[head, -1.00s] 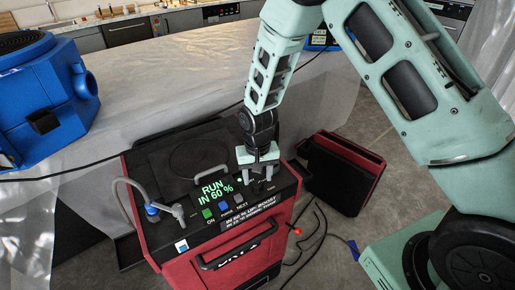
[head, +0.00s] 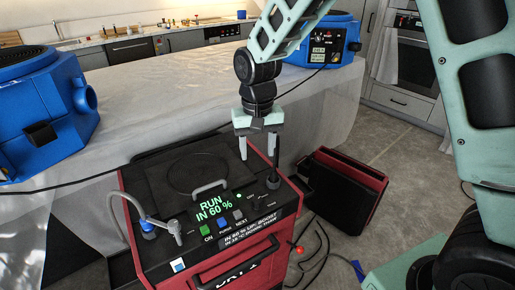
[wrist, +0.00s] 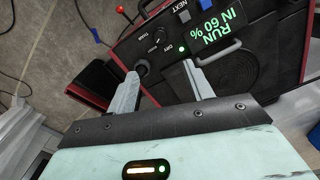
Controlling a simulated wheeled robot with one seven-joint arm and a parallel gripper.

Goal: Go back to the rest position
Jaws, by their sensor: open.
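My gripper (head: 258,147) is open and empty, fingers pointing down, above the right rear part of the red and black dehumidifier (head: 245,265) in the head view. The machine's display (head: 213,206) reads "RUN IN 60 %", with green, blue and grey buttons below it. In the wrist view my gripper's two fingers (wrist: 163,92) stand apart over the black control panel (wrist: 158,62), with nothing between them. A green light shows beside the "DRY" mark.
A red and black case (head: 343,190) stands on the floor to the right. Blue blowers (head: 45,115) and (head: 322,45) stand on the plastic-covered counter (head: 200,90) behind. Cables and a grey hose (head: 125,205) run around the machine. Open grey floor lies at the right.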

